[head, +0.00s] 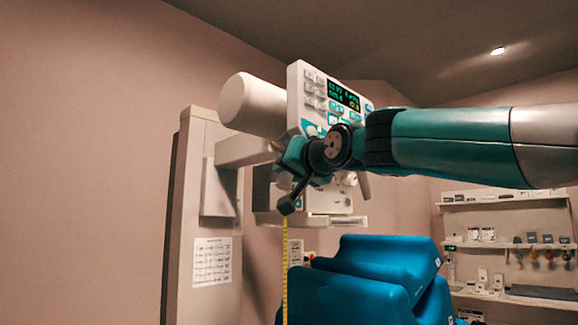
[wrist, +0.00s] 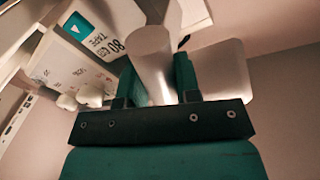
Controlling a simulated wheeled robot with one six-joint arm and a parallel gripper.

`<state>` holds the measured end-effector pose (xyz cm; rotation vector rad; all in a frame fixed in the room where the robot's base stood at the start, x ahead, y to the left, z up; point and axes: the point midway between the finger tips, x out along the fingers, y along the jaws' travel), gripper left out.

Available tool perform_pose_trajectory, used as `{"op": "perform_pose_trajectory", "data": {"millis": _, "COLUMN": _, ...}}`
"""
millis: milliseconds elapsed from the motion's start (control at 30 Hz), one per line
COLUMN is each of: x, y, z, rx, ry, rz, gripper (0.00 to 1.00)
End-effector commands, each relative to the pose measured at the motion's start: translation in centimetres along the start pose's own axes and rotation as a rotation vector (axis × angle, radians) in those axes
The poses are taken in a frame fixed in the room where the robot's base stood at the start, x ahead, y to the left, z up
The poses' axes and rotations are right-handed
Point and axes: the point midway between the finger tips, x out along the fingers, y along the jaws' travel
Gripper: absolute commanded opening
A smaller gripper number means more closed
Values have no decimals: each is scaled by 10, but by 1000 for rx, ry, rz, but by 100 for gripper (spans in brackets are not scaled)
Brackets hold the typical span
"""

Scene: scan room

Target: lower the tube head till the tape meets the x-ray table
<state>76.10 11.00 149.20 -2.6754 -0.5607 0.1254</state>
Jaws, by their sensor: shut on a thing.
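The white tube head (head: 312,100) with its lit display panel hangs on a side arm from a pale column. A yellow tape (head: 285,268) hangs straight down below it and runs out of the bottom of the head view. Its lower end and the x-ray table's surface under it cannot be made out. My gripper (wrist: 152,85) is shut on a pale round handle (wrist: 151,48) of the tube head in the wrist view. In the head view my wrist covers part of the tube head.
The column (head: 205,250) with a posted sheet stands at the left. Shelves (head: 508,195) with small items line the right wall. A large blue shape (head: 375,275) fills the bottom centre, close to the tape's right; I cannot tell what it is.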

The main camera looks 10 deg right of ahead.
Motion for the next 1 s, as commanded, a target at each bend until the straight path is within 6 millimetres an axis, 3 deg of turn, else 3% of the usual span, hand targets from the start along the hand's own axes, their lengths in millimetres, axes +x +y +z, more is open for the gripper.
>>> {"op": "perform_pose_trajectory", "data": {"millis": 300, "x": 0, "y": 0, "z": -1, "rx": 0, "ry": 4, "rz": -1, "gripper": 0}}
{"op": "perform_pose_trajectory", "data": {"millis": 333, "x": 0, "y": 0, "z": -1, "rx": 0, "ry": 4, "rz": -1, "gripper": 37}}
{"op": "perform_pose_trajectory", "data": {"millis": 400, "x": 0, "y": 0, "z": -1, "rx": 0, "ry": 5, "rz": -1, "gripper": 54}}
{"op": "perform_pose_trajectory", "data": {"millis": 433, "x": 0, "y": 0, "z": -1, "rx": 0, "ry": 5, "rz": -1, "gripper": 56}}
{"op": "perform_pose_trajectory", "data": {"millis": 767, "x": -5, "y": 0, "z": -1, "rx": 0, "ry": 6, "rz": -2, "gripper": 56}}
{"op": "perform_pose_trajectory", "data": {"millis": 867, "x": -17, "y": 0, "z": 0, "rx": 0, "ry": 8, "rz": -2, "gripper": 56}}
{"op": "perform_pose_trajectory", "data": {"millis": 1000, "x": -48, "y": 1, "z": 1, "rx": 0, "ry": 10, "rz": -2, "gripper": 56}}
